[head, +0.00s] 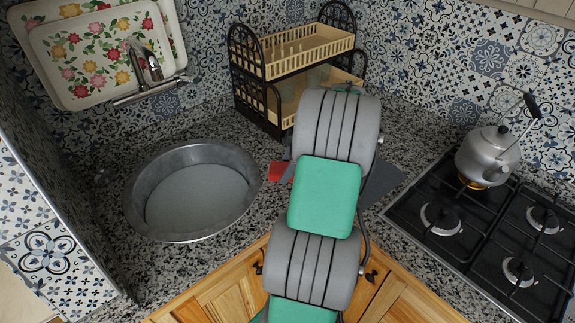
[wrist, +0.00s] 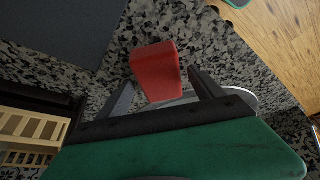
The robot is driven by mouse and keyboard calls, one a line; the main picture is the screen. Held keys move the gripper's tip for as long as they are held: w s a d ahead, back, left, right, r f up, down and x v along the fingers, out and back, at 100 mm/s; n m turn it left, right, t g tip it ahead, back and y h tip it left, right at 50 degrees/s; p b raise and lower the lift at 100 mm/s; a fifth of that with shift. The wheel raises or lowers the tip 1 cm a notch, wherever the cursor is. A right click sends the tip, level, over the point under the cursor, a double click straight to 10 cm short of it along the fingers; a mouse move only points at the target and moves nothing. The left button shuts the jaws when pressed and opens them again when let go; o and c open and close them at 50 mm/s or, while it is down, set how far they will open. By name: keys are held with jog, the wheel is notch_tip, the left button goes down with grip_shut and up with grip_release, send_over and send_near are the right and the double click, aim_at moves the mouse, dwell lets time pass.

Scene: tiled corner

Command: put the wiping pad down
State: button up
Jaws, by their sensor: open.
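The wiping pad looks like a red block (wrist: 155,66), between and just beyond my gripper's fingers in the wrist view. It appears to lie on the speckled counter; whether it touches a finger I cannot tell. In the head view a part of the red pad (head: 280,172) shows right of the sink, the rest hidden behind my arm. My gripper (wrist: 163,80) is open, its two dark fingers apart on either side of the pad's near end. In the head view my gripper is mostly hidden by my arm.
A round metal sink (head: 135,205) lies left of the pad. A two-tier dish rack (head: 265,95) stands behind it. A dark grey mat (head: 387,183) lies to the right, then a gas hob (head: 480,245) with a kettle (head: 487,155). Speckled counter is bare around the pad.

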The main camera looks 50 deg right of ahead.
jog(key=shift+r, duration=0.15)
jog(key=v, duration=0.7)
jog(key=shift+w+r+p, duration=0.1)
jog(key=shift+r+p, duration=0.25)
jog(key=shift+r, duration=0.05)
jog(key=w+a+r+m+h, duration=0.1)
jog(key=w+a+r+m, duration=0.15)
jog(key=a, duration=1.15)
jog(key=w+a+r+m, duration=0.2)
jog(key=w+a, duration=0.1)
jog(key=a, duration=1)
jog(key=s+a+f+m+h, duration=0.1)
jog(key=s+a+f+m, duration=0.2)
jog(key=s+a, duration=0.6)
jog(key=shift+s+a+f+h, duration=0.35)
jog(key=shift+a+f+h, duration=0.05)
jog(key=shift+a+f, duration=0.15)
jog(key=shift+r, duration=0.1)
